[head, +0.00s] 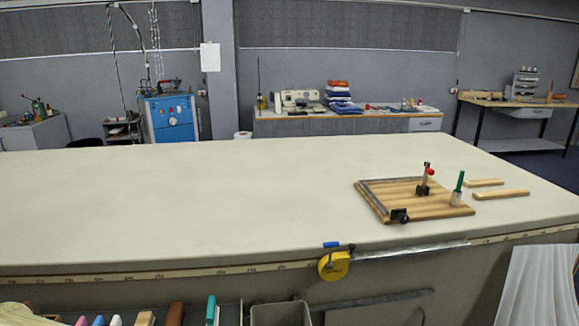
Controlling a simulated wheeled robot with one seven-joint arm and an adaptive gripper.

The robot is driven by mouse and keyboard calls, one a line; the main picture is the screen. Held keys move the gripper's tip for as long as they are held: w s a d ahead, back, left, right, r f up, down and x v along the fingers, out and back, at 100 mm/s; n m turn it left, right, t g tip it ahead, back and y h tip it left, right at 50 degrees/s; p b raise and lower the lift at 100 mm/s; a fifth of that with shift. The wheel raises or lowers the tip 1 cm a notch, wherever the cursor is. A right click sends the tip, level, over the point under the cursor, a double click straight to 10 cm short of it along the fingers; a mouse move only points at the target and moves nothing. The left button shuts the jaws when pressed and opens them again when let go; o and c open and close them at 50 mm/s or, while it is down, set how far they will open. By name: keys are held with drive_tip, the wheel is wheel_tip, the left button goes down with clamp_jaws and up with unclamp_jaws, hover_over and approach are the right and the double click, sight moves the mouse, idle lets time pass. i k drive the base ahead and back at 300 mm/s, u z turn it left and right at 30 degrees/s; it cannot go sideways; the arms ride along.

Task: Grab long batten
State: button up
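Two pale wooden battens lie flat on the cloth table at the right, apart from each other. The nearer one looks longer, so I take it as the long batten (501,194); the shorter batten (484,182) lies just behind it. Both are right of a slatted wooden board (420,207) with a metal edge strip. My gripper is not in view.
The long cloth table (180,200) is bare across its left and middle. A yellow tape measure (334,265) and a metal strip (410,250) are at its front edge. Several handled tools and a grey bin (280,315) sit below. White ribbed fabric (540,285) is at lower right.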

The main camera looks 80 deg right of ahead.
sight(519, 192)
drive_tip(key=z, duration=5.05)
drive_tip(key=k, duration=1.2)
drive_tip(key=z, duration=0.95)
drive_tip(key=i, duration=2.3)
drive_tip(key=u, duration=0.75)
drive_tip(key=i, duration=1.35)
drive_tip(key=u, duration=0.95)
